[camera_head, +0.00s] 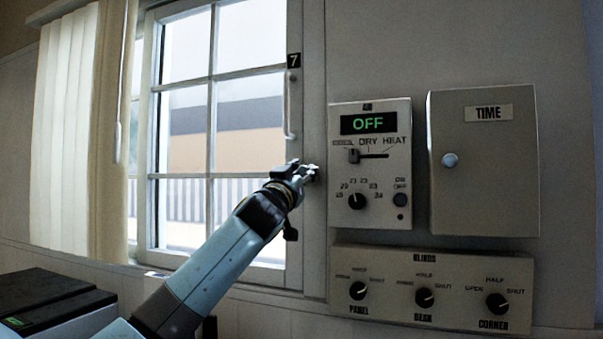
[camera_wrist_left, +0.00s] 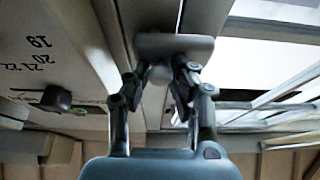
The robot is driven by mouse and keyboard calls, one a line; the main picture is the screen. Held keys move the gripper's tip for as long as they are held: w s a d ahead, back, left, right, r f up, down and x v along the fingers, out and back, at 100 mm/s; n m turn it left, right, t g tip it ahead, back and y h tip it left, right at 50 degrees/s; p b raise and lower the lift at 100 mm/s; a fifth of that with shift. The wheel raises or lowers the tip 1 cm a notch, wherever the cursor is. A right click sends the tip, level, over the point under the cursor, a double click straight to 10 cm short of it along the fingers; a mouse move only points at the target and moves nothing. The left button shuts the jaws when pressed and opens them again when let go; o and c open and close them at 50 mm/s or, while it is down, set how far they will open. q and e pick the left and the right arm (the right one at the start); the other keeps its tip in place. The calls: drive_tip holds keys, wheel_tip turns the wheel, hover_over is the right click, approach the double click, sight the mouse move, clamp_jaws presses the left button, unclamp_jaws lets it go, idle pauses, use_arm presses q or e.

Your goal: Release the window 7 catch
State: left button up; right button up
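The window marked 7 (camera_head: 212,74) stands at the left in the head view, with its panes in a white frame. A slim pale vertical handle (camera_head: 290,105) is on the frame below the number plate. My left gripper (camera_head: 306,172) is at the frame's right edge, below that handle. In the left wrist view, a grey crossbar with a rounded stub (camera_wrist_left: 175,45) sits on the frame, and it looks like the catch. My left gripper (camera_wrist_left: 160,78) has its fingers apart on either side of the stub; contact is unclear. The head view hides this part behind the gripper. My right gripper is out of view.
Right of the gripper are the air control panel (camera_head: 370,180) reading OFF, the TIME box (camera_head: 485,190) and the blinds panel (camera_head: 430,318). A pale curtain (camera_head: 70,135) hangs at the left.

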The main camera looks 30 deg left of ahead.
use_arm(q)
clamp_jaws()
drive_tip(key=shift+n+b, duration=0.3)
drive_tip(key=shift+b, duration=0.1)
drive_tip(key=shift+s+a+r+n+g+y+b, duration=0.1)
drive_tip(key=shift+a+r+n+g+y+b, duration=0.55)
drive_tip(key=shift+n+b, duration=2.05)
drive_tip(key=shift+s+a+r+n+g+y+b, duration=0.15)
drive_tip(key=shift+r+n+g+y+b, duration=1.05)
drive_tip(key=shift+n, duration=2.45)
drive_tip(key=shift+s+a+r+n+g+y+b, duration=0.1)
drive_tip(key=shift+a+r+n+g+y+b, duration=0.3)
drive_tip(key=shift+n+g+y+b, duration=1.7)
drive_tip(key=shift+a+f+n+t+h+b, duration=0.15)
drive_tip(key=shift+n+t+h+b, duration=0.6)
drive_tip(key=shift+n+h, duration=0.35)
